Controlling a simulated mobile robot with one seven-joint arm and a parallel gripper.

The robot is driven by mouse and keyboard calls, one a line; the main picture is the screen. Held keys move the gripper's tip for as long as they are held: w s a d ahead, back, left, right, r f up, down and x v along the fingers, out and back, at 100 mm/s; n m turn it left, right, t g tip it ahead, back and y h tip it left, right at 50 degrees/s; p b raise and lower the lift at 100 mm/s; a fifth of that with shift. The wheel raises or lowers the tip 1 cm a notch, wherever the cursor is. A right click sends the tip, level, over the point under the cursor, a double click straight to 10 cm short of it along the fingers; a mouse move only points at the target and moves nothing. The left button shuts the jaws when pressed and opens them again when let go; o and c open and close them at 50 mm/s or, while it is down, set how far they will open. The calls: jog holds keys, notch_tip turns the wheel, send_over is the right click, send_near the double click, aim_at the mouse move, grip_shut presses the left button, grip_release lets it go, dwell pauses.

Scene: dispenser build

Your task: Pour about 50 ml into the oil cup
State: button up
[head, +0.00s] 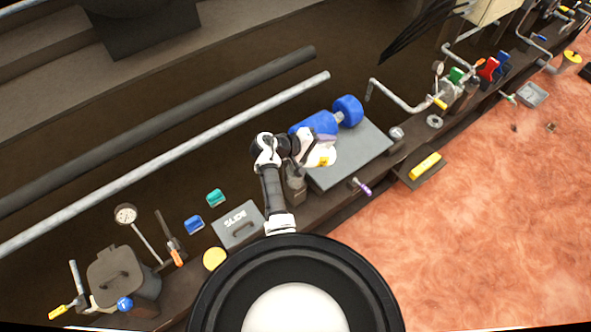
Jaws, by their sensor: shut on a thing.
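My arm reaches up from the bottom middle and bends right at its elbow. My gripper (312,152) is over the near left part of a grey plate, beside a blue motor-like unit. A white form with a yellow patch (323,160) shows at the gripper. The fingertips are hidden, and I cannot make out what they hold. A grey bottle-like container (296,186) shows just below the gripper, by the plate's left edge; I cannot tell whether they touch. A small silvery cup-like part (397,133) sits right of the plate. I cannot tell which thing is the oil cup.
The blue unit (318,124) lies on the grey plate (355,152). A purple-handled tool (362,187) and a yellow block (425,165) lie at the bench edge. A lidded dark pot (117,275) and gauge (126,214) stand left. Pipes (405,102) stand right.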

jog(key=shift+s+a+r+h+b, duration=0.15)
jog(key=shift+a+r+h+b, duration=0.3)
jog(key=shift+r+h+b, duration=0.2)
dwell(0.9)
jog(key=shift+s+a+f+t+h+b, duration=0.25)
jog(key=shift+a+t+h+b, duration=0.35)
jog(key=shift+b, duration=0.55)
dwell(1.1)
jog(key=r+p, duration=0.1)
jog(key=d+p, duration=0.1)
jog(key=p, duration=0.1)
jog(key=shift+w+r+g+y, duration=0.2)
jog(key=shift+r+g+y, duration=0.1)
jog(key=shift+r+y, duration=0.05)
jog(key=shift+w+d+f+g+y+p, duration=0.15)
jog(key=shift+d+f+g+y+p, duration=0.05)
jog(key=shift+d+f+y+p, duration=0.3)
jog(key=shift+w+d+f+g+y+p, duration=0.1)
jog(key=shift+d+f+g+y+p, duration=0.2)
jog(key=shift+f+y, duration=0.3)
jog(key=shift+a+f, duration=0.1)
jog(key=shift+f, duration=0.35)
jog(key=shift+r, duration=0.1)
jog(key=y+p, duration=0.1)
jog(key=p, duration=0.1)
jog(key=d+y+p, duration=0.1)
jog(key=shift+w+d+f+g+y, duration=0.1)
jog(key=shift+w+f+g+y, duration=0.2)
jog(key=shift+f+g, duration=0.1)
jog(key=shift+f, duration=0.2)
